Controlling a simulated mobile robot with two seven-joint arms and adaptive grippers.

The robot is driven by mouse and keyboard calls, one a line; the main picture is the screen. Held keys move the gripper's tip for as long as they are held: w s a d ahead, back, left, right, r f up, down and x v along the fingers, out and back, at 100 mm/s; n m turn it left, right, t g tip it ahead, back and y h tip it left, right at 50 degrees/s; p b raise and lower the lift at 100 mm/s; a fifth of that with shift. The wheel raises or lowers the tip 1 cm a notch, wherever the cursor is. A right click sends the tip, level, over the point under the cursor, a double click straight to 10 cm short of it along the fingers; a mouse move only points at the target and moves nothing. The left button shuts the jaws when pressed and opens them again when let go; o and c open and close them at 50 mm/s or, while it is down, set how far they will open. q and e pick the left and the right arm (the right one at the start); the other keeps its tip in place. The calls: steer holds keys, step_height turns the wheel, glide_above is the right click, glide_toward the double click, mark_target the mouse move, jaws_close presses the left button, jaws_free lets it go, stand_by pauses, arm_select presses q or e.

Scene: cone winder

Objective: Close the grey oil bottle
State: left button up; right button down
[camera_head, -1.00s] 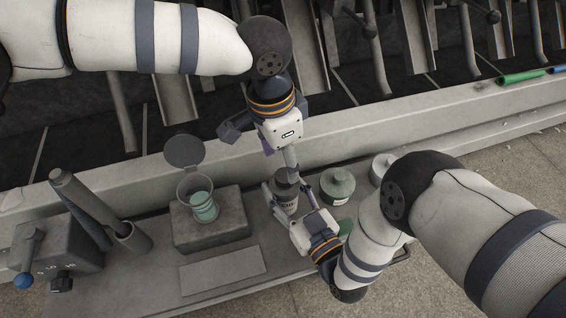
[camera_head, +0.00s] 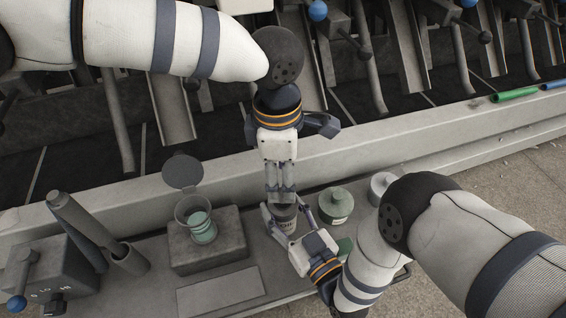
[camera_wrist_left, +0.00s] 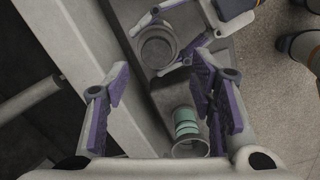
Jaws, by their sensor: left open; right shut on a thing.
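The grey oil bottle (camera_head: 284,226) stands upright on the bench, with lettering on its side. My right gripper (camera_head: 288,214) is shut around its body from the front right. My left gripper (camera_head: 281,194) points down just above the bottle top and hides most of it in the head view.
A clear cup with green contents (camera_head: 203,228) and a raised lid stands on a grey block (camera_head: 222,252) to the left. A green-grey lidded pot (camera_head: 335,206) and a paler pot (camera_head: 381,187) stand close on the right. The machine ledge (camera_head: 420,140) runs behind.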

mark_target(283, 214)
arm_select(q)
steer(key=n, duration=0.7)
steer(key=shift+w+r+n, duration=0.1)
steer(key=shift+r+n, duration=0.15)
steer(key=shift+n, duration=0.05)
steer(key=n, duration=0.4)
steer(key=shift+r, duration=0.1)
steer(key=n, duration=0.3)
steer(key=shift+r+n, duration=0.1)
steer(key=shift+n, duration=0.2)
steer(key=n, duration=0.6)
steer(key=shift+w+r+n+y, duration=0.1)
steer(key=shift+r+n+y, duration=0.2)
steer(key=shift+n, duration=0.1)
steer(key=n, duration=0.4)
steer(key=shift+r+n, duration=0.1)
steer(key=shift+n, duration=0.3)
step_height(283, 214, down, 8)
steer(key=shift+f, duration=0.1)
